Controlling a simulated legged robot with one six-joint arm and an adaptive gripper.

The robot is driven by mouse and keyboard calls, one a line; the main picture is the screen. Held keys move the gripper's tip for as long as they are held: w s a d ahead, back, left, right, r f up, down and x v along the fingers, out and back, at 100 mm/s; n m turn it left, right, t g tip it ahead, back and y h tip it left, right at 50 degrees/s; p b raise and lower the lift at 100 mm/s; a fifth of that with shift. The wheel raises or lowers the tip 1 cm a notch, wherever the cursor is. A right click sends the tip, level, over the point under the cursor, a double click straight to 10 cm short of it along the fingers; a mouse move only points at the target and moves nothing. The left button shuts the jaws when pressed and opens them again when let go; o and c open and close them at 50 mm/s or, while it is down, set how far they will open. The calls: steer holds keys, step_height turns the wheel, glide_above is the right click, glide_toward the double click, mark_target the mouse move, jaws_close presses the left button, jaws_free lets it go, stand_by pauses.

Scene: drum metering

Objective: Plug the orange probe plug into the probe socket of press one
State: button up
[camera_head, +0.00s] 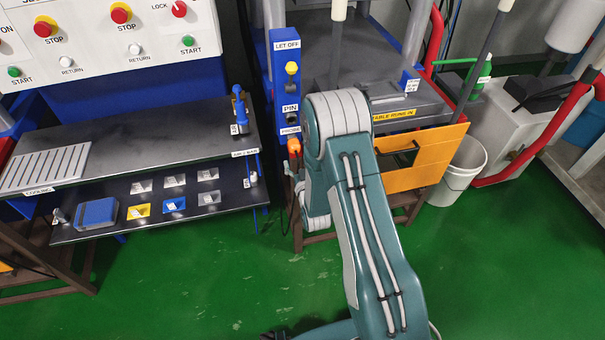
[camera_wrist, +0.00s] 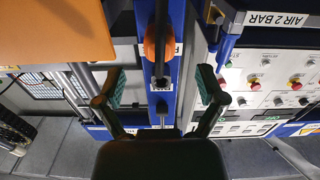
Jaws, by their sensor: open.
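The orange probe plug (camera_head: 294,146) is at the lower end of a blue post (camera_head: 284,75), just under the PROBE label (camera_head: 290,130). In the wrist view the orange plug (camera_wrist: 150,48) lies against the blue post, with a dark cable or rod across its middle. I cannot tell whether it is seated in anything. My gripper (camera_wrist: 160,74) is open, its two fingers apart on either side of the post, with nothing between them touching. In the head view my arm hides the gripper. The probe socket cannot be made out clearly.
An orange panel (camera_head: 425,160) stands right of my arm and fills a corner of the wrist view (camera_wrist: 55,30). A dark shelf (camera_head: 130,140) with a control panel (camera_head: 110,40) above stands left. A white bucket (camera_head: 462,165) is at right. Green floor is free in front.

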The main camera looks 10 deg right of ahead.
steer(key=s, duration=0.6)
steer(key=shift+s+a, duration=0.1)
stand_by(0.7)
step_height(320, 180, up, 18)
steer(key=s+g, duration=0.2)
steer(key=g, duration=0.4)
steer(key=s+r+g, duration=0.3)
steer(key=s+r, duration=0.2)
steer(key=s, duration=0.8)
steer(key=s+r+g, duration=0.3)
steer(key=s+r, duration=0.1)
steer(key=s, duration=0.9)
steer(key=shift+r, duration=0.4)
steer(key=shift+d, duration=0.25)
